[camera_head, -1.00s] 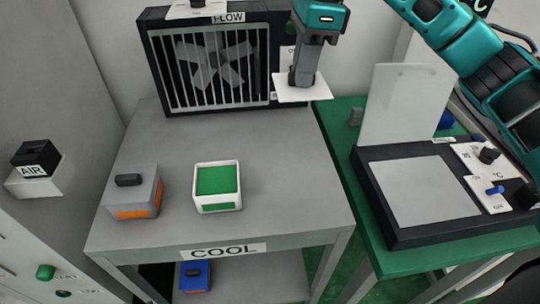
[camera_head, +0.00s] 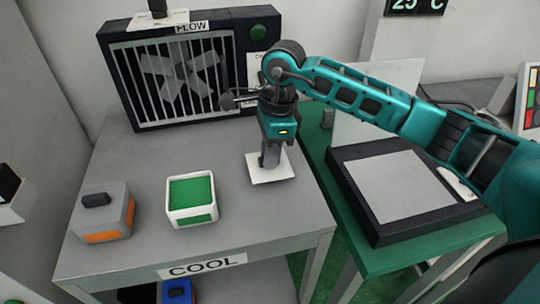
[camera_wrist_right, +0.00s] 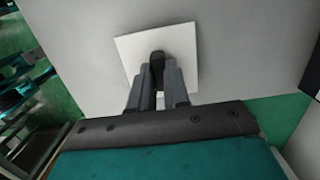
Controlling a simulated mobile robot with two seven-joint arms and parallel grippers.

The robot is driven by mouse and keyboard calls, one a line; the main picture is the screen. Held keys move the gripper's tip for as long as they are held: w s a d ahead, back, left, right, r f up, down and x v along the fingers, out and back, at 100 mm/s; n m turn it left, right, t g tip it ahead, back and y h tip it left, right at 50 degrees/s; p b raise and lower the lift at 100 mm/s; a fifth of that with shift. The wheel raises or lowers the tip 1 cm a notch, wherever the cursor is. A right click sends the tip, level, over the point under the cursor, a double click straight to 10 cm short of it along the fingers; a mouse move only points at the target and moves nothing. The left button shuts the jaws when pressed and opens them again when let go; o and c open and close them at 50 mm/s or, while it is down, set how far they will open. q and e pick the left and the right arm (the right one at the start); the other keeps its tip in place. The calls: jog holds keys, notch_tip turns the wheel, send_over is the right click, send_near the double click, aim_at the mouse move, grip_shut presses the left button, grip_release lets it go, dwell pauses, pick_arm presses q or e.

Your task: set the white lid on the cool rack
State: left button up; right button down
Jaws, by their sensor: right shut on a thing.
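The white lid (camera_head: 258,176) is a flat square plate at the right part of the grey cool rack (camera_head: 130,160). My right gripper (camera_head: 270,160) points down and is shut on the lid's dark knob. In the right wrist view the lid (camera_wrist_right: 185,45) shows beyond the fingers (camera_wrist_right: 157,75), with the grey rack top around it. The lid is on or just above the rack top; I cannot tell whether it touches. My left gripper is not in view.
A white box with a green top (camera_head: 191,200) and a grey-orange box (camera_head: 102,217) stand to the left on the rack. A fan unit (camera_head: 180,75) stands at the back. A dark-framed plate (camera_head: 400,190) lies on the green table (camera_head: 400,262).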

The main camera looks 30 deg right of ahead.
jog(key=shift+f, duration=0.55)
jog(key=shift+f, duration=0.2)
jog(key=c, duration=1.1)
grip_release()
jog(key=shift+r, duration=0.45)
notch_tip(320, 180, up, 12)
jog(key=d, duration=0.1)
jog(key=shift+s+d+f, duration=0.15)
jog(key=shift+d+f, duration=0.05)
jog(key=shift+f, duration=0.05)
